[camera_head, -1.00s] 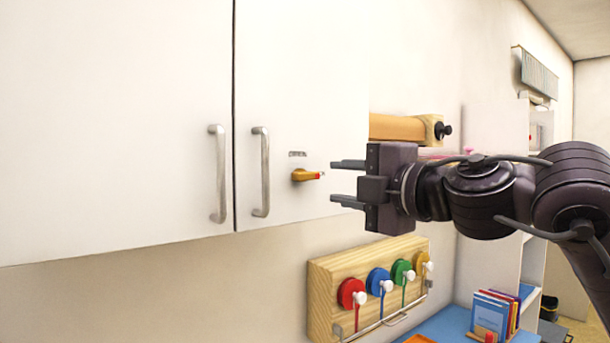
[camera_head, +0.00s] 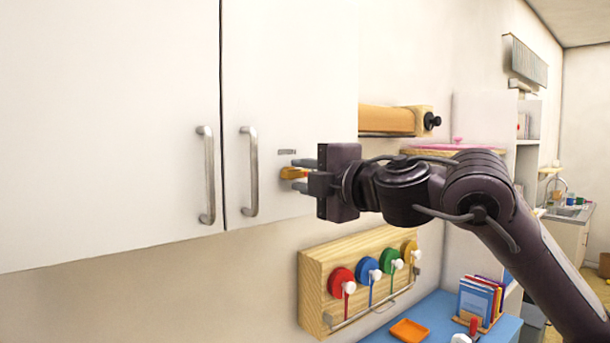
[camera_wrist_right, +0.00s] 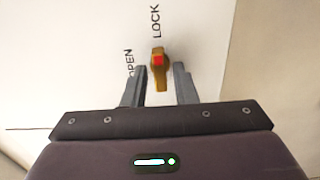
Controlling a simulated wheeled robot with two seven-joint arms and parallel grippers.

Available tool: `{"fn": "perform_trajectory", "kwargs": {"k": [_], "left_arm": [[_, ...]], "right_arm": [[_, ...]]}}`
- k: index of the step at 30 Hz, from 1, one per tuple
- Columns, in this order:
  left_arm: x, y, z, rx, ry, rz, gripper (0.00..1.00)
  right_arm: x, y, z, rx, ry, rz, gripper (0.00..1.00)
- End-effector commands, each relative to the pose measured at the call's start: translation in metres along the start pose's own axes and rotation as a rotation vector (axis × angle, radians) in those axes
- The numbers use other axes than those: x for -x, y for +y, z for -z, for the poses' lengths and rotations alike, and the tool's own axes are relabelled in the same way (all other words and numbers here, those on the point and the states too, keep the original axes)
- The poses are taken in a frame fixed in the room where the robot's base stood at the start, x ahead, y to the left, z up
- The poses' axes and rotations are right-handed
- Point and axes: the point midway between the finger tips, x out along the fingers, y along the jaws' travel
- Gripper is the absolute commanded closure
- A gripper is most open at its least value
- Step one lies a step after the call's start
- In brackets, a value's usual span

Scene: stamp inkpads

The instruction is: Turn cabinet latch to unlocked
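The cabinet latch (camera_head: 291,173) is a small brass-yellow knob on the right cabinet door (camera_head: 285,80). In the right wrist view the latch (camera_wrist_right: 160,78) has a red mark on it and sits just below the word LOCK, with OPEN to its left. My right gripper (camera_head: 300,174) is at the latch. In the right wrist view its two fingers (camera_wrist_right: 158,84) stand apart on either side of the latch, with a gap showing on both sides. My left gripper is not in view.
Two metal door handles (camera_head: 250,172) stand out to the left of the latch. A wooden rack with coloured discs (camera_head: 341,281) hangs below the cabinet. A wooden roll (camera_head: 388,120) is mounted right of the door. A blue table (camera_head: 436,308) with books is at lower right.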

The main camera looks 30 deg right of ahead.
Motion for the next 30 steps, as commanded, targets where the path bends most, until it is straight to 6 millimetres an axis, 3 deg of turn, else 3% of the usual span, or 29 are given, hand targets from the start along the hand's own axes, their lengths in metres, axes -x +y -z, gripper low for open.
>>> {"fn": "perform_trajectory", "kwargs": {"k": [1,6,19,30], "left_arm": [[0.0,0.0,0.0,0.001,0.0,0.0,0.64],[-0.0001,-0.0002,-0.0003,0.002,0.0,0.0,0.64],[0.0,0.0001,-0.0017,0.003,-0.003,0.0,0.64],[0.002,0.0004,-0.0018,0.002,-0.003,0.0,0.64]], "right_arm": [[0.0001,0.0,0.0,0.0,0.0,0.0,0.81],[0.0002,-0.0001,-0.0001,0.0,0.0,0.0,1.0],[0.0,-0.0006,0.0001,0.068,0.0,0.002,1.0],[-0.0003,-0.0008,0.0,0.355,0.0,0.003,1.0]]}}
